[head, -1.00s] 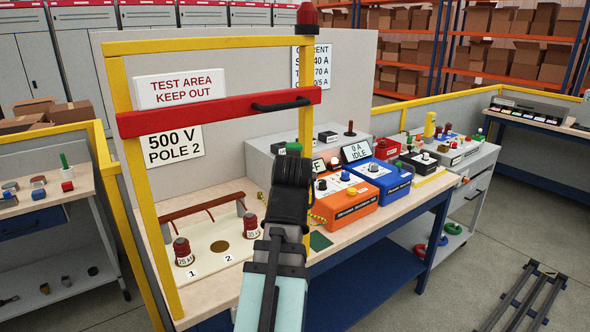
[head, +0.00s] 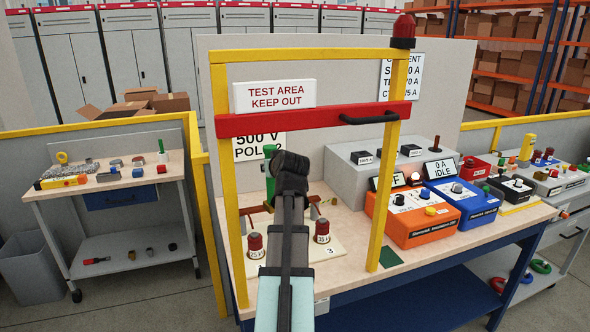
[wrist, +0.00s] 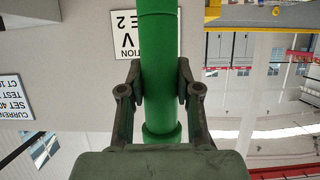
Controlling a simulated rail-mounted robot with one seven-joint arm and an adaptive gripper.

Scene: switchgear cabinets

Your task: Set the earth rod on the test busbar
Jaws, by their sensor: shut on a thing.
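The earth rod is a green rod (head: 270,165) that my gripper (head: 289,164) holds roughly upright inside the yellow frame. In the wrist view the rod (wrist: 159,60) runs between the fingers (wrist: 158,88), with a thicker collar below them. The test busbar (head: 249,211) is a red-brown bar on supports at the back of a pale board. My gripper and arm hide most of the bar. The rod's lower end is largely hidden behind my gripper, and I cannot tell whether it touches the bar.
The yellow frame (head: 228,190) has a red crossbar (head: 300,119) with a black handle. Red insulators (head: 255,245) stand on the board. Orange (head: 412,218) and blue (head: 462,202) instruments are to the right. A cart (head: 108,187) with small items stands at left.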

